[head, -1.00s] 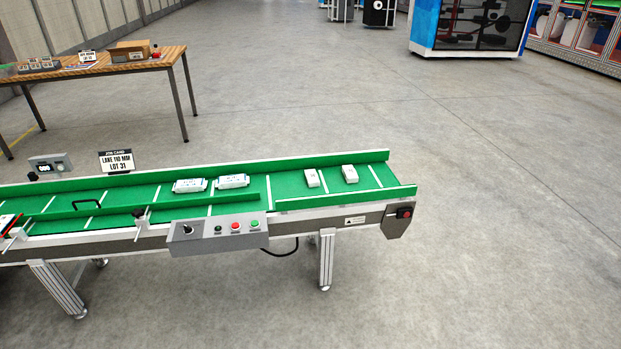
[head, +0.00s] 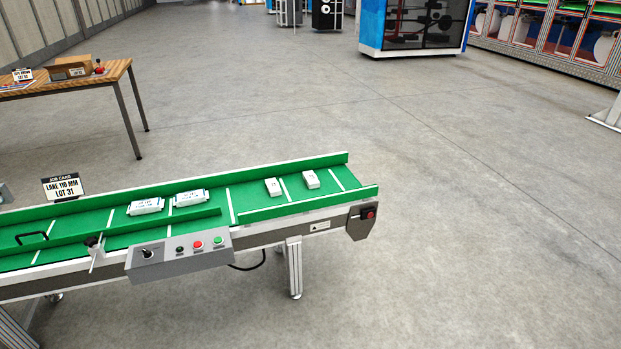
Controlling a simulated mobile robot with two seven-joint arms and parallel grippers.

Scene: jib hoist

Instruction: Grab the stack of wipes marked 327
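Two white wrapped packs lie on the green conveyor belt (head: 100,236): a left pack (head: 146,206) and a right pack (head: 190,198), both with dark print too small to read. Two smaller white blocks, one (head: 273,187) and another (head: 311,179), lie farther right near the belt's end. I cannot make out the number 327 on any of them. Neither of my grippers is in view.
A control box (head: 180,254) with a knob and several buttons is on the conveyor's front side. A job card reading "LANE 110 MM LOT 31" (head: 64,187) stands behind the belt. A wooden table (head: 115,72) is at the back left. The floor (head: 470,220) to the right is clear.

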